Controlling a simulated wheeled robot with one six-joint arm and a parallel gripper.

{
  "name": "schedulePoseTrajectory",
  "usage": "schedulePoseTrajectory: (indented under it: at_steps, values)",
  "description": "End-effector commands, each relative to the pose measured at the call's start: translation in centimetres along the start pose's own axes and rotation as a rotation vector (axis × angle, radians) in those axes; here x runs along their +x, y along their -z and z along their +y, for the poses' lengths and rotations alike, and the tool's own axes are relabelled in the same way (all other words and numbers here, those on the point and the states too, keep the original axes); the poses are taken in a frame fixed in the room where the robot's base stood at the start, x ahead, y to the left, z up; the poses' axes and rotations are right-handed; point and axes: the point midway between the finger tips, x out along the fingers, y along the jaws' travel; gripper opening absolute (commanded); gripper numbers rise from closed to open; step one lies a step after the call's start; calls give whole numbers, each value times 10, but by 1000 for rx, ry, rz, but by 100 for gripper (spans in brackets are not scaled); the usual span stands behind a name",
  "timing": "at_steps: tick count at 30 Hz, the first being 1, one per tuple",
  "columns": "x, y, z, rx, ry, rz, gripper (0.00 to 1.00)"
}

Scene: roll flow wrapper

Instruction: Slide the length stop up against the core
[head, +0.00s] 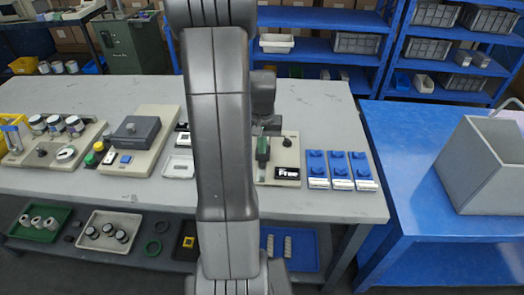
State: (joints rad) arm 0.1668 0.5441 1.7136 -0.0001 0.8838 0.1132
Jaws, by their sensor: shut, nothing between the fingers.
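My gripper (268,130) is shut and empty, pointing down over the back of a beige base plate on the grey workbench. Just below it in the picture stands a dark green upright block (263,148) on that plate. I cannot tell whether the gripper touches it, or whether this block is the length stop. A black display with white lettering (287,172) sits at the plate's front right. I cannot make out the core; my arm hides the plate's left side and part of the bench.
Blue blocks (338,165) with white labels stand right of the plate. Left are a beige machine with a grey block (136,130) and a fixture with several rolls (56,125). A blue table (410,150) with a grey bin (485,165) stands right. Trays sit on the lower shelf.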

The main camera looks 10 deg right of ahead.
Motion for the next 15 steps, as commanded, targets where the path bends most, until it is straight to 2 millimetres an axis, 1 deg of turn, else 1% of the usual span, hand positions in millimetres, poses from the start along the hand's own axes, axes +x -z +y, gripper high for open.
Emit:
schedulePoseTrajectory:
  at_steps: [1, 6, 15]
  values:
    - [-4, 0, 0, 0, 0, 0, 0]
    - [-11, 0, 0, 0, 0, 0, 0]
    - [-18, 0, 0, 0, 0, 0, 0]
